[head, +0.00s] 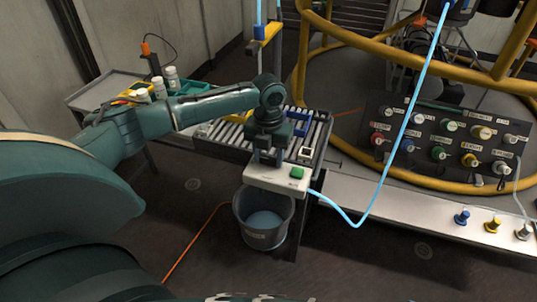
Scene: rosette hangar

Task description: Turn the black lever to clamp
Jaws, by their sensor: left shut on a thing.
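My left gripper (268,160) reaches down from above onto a white block (277,180) at the front edge of a slatted bench. The block has a green button (297,173) on its right end, and a light blue hose runs from its right side. The gripper is shut on what seems to be the black lever on top of the block. The fingers hide most of the lever, so its angle cannot be told. My right gripper is not in view.
A grey bucket (263,236) stands under the block. A blue hose (408,120) loops up at the right. A panel of coloured knobs (444,135) and yellow rails (420,62) stand right. A grey cart (98,90) with bottles stands at left.

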